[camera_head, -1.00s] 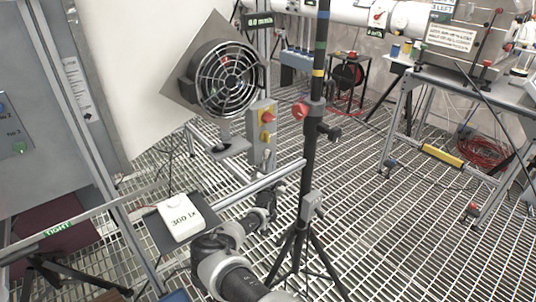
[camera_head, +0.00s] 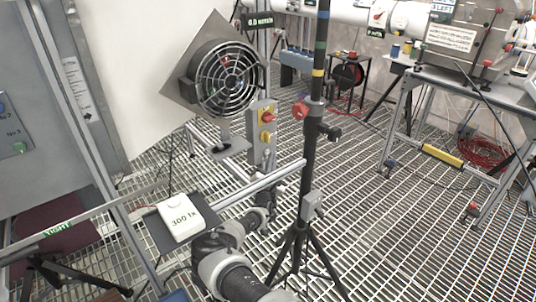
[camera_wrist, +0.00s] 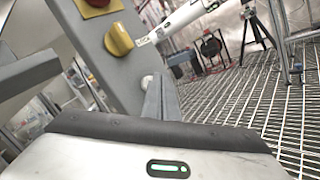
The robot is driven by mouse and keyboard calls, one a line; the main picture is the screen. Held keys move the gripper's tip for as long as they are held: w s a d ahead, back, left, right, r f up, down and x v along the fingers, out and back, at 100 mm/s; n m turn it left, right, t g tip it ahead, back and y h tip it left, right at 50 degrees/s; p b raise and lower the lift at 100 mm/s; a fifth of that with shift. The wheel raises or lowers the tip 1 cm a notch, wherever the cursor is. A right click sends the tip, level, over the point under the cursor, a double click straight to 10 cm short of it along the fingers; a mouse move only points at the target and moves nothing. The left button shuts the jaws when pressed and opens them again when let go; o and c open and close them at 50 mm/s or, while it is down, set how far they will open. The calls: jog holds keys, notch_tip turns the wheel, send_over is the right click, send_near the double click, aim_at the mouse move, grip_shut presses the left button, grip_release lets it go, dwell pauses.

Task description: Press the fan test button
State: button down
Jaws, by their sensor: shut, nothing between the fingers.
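The fan (camera_head: 228,80) is a round grilled unit on a tilted grey plate, left of centre in the head view.
A black tripod pole (camera_head: 311,150) with a red knob stands just right of the box. A white lux meter (camera_head: 179,218) lies on a dark shelf at left. A steel bench (camera_head: 455,85) is at right. Open grating floor (camera_head: 400,235) lies between.

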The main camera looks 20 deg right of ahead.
jog(key=shift+w+a, duration=0.1)
jog(key=shift+w, duration=0.2)
jog(key=shift+w+a, duration=0.1)
jog(key=shift+w, duration=0.1)
dwell(0.4)
jog(key=shift+s, duration=0.15)
jog(key=shift+s+d, duration=0.2)
jog(key=shift+s, duration=0.25)
